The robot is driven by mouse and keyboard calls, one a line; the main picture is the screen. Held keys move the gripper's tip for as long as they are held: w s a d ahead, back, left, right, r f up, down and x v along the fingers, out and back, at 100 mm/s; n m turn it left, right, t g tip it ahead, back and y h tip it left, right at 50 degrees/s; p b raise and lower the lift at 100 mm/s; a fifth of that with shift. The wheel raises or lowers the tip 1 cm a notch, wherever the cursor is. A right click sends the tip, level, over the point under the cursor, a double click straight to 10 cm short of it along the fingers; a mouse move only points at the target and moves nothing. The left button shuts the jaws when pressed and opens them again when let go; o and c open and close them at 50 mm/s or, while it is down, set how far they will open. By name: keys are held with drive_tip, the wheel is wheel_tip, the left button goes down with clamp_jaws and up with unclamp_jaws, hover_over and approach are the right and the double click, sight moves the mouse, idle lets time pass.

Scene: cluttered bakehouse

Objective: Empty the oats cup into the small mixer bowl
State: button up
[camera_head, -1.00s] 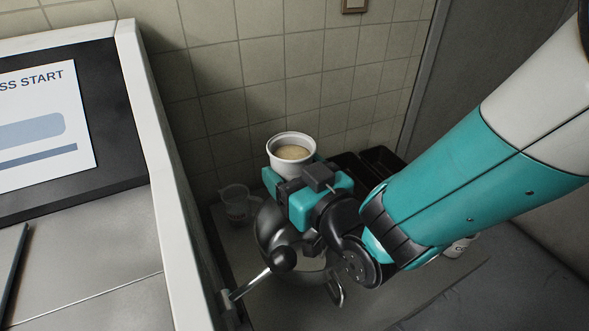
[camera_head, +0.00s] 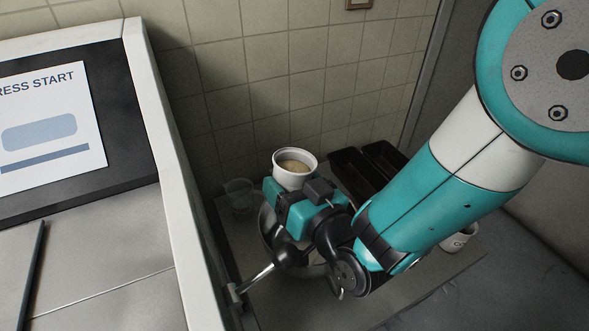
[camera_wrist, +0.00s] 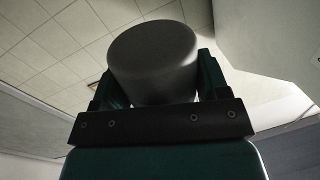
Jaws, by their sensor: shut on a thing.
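The oats cup (camera_head: 294,180) is a white round cup with pale oats (camera_head: 295,167) inside, upright in the head view. My gripper (camera_head: 290,190) is shut on it and holds it above the steel mixer bowl (camera_head: 267,226). In the wrist view the cup (camera_wrist: 153,62) shows as a dark round shape between the two fingers of my gripper (camera_wrist: 155,90). The mixer bowl is mostly hidden behind my gripper and wrist, so its inside does not show.
A clear measuring jug (camera_head: 239,196) stands left of the bowl. Dark baking tins (camera_head: 352,172) lie behind to the right. A white labelled cup (camera_head: 457,238) stands at the right. A white-edged panel (camera_head: 172,170) rises close on the left. The counter's front right (camera_head: 420,290) is bare.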

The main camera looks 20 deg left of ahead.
drive_tip(key=shift+s+a+r+m+p, duration=0.15)
drive_tip(key=shift+s+r+m+p, duration=0.15)
drive_tip(key=shift+r+m+p, duration=0.5)
drive_tip(key=m, duration=0.1)
drive_tip(key=m+p, duration=0.1)
drive_tip(key=m, duration=0.2)
drive_tip(key=shift+s+a, duration=0.25)
drive_tip(key=shift+s, duration=0.05)
drive_tip(key=shift+s+f+m+b, duration=0.1)
drive_tip(key=shift+f+m+b, duration=0.25)
drive_tip(key=shift+m, duration=0.75)
drive_tip(key=m+b, duration=0.1)
drive_tip(key=m, duration=0.2)
drive_tip(key=shift+f+b, duration=0.2)
drive_tip(key=shift+b, duration=0.2)
drive_tip(key=m+b, duration=0.2)
drive_tip(key=m, duration=0.1)
drive_tip(key=shift+w+d+f+m, duration=0.15)
drive_tip(key=shift+w+f+m, duration=0.05)
drive_tip(key=shift+w+m, duration=0.15)
drive_tip(key=shift+w+d+m, duration=0.1)
drive_tip(key=shift+m, duration=0.75)
